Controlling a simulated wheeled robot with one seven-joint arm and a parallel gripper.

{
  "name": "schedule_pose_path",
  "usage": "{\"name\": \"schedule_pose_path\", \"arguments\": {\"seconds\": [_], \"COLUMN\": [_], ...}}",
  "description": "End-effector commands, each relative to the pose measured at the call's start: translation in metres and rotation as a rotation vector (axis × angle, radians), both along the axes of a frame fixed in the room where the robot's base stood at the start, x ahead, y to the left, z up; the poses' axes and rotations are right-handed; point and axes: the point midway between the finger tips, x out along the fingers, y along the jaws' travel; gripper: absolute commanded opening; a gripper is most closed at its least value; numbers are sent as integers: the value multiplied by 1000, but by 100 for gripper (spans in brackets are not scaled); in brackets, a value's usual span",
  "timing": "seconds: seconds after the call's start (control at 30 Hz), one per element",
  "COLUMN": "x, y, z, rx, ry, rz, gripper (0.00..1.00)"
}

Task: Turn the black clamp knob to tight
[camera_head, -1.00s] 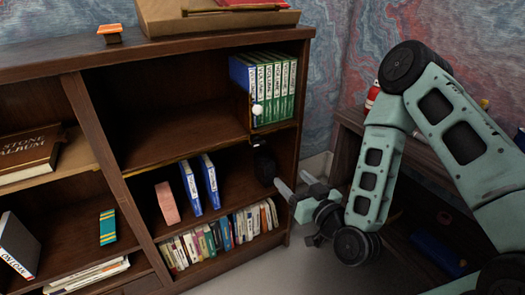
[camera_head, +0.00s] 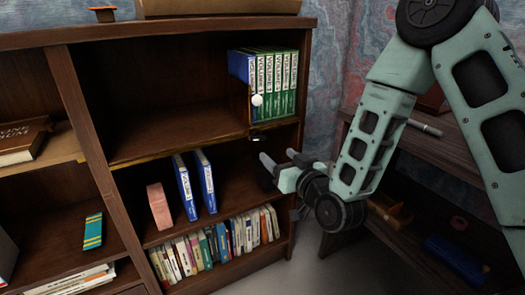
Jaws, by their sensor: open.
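A clamp (camera_head: 258,138) is fixed at the right end of the bookcase's middle shelf edge, with a small dark part and a pale ball above it. The black knob (camera_head: 264,178) hangs below the shelf edge. It is dark against the shadowed shelf and largely hidden by my gripper, so its turn angle cannot be read. My gripper (camera_head: 279,156) is open and empty, in front of the knob. Its fingers point toward the bookcase, and I cannot tell whether they touch the knob.
The wooden bookcase (camera_head: 180,242) holds green and blue volumes (camera_head: 276,82) above the clamp and a pink block (camera_head: 159,206) with blue books on the shelf below. A dark side desk (camera_head: 430,148) stands at the right behind my arm. Grey floor is free between them.

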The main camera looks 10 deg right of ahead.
Motion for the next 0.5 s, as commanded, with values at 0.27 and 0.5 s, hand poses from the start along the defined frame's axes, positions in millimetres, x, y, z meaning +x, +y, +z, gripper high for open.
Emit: {"name": "schedule_pose_path", "arguments": {"seconds": [0.27, 0.5], "x": [55, 84], "y": [16, 24], "z": [1, 1], "rx": [2, 0], "ry": [-2, 0], "rz": [0, 1], "gripper": [64, 64]}}
